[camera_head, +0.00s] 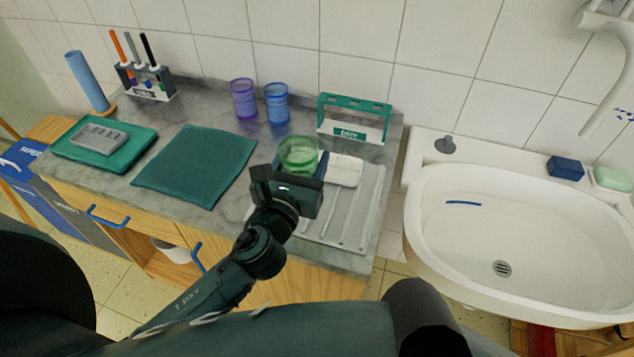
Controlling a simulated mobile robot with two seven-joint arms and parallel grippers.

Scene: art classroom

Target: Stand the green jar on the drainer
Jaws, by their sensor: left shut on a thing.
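The green jar (299,151) is see-through and looks upright, with its open rim up. My left gripper (294,177) is shut on it; the wrist and fingers hide its lower part. The jar shows at the back left of the drainer (352,222), a pale ridged board on the counter's right end. I cannot tell whether the jar's base touches anything. My arm covers the drainer's left part. My right gripper is not in view.
A white block (343,170) lies at the drainer's back. A green-and-white rack (354,117) stands behind it. Purple (244,98) and blue (277,102) jars stand at the back. A dark green mat (195,163) lies left, the sink (520,235) right. The drainer's middle and front are clear.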

